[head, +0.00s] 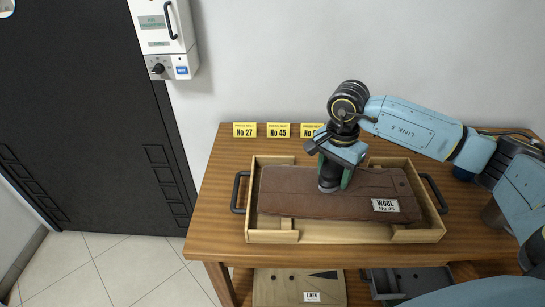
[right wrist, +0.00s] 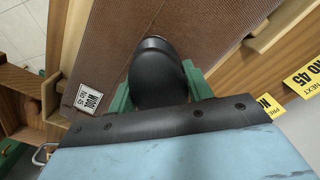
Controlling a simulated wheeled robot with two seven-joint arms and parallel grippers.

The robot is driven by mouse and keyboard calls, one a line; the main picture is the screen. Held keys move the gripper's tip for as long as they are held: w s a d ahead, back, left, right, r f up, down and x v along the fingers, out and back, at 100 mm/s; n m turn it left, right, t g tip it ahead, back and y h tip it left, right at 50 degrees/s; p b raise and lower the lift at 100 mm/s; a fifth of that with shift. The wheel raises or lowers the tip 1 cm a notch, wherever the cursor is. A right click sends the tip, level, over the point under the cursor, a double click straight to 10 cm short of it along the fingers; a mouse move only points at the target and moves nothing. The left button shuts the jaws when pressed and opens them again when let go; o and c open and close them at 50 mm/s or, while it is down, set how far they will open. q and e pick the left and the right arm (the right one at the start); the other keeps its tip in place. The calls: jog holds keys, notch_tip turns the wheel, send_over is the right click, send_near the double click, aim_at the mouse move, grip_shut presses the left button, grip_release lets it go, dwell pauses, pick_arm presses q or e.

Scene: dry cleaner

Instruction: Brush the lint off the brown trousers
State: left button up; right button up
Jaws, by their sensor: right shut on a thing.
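The brown trousers (head: 290,192) lie folded flat in a wooden tray (head: 270,237), with a "WOOL No 45" tag (head: 385,205) at their right end. They also fill the upper part of the right wrist view (right wrist: 120,35). My right gripper (head: 335,180) points down over the middle of the trousers. Its green fingers are shut on a dark, rounded thing (right wrist: 158,72), apparently the brush, whose lower end is at the cloth. I cannot tell whether it touches. I cannot make out any lint. My left gripper is not in view.
The tray has black handles (head: 239,192) and stands on a wooden table (head: 212,222). Yellow number cards (head: 245,130) stand behind it.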

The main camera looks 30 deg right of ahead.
notch_tip(320, 180, up, 3)
jog(key=shift+w+f, duration=0.1)
notch_tip(320, 180, up, 2)
jog(key=shift+r+p, duration=0.1)
jog(key=shift+p, duration=0.85)
jog(key=shift+r+p, duration=0.8)
jog(key=shift+r, duration=0.75)
jog(key=shift+a, duration=0.1)
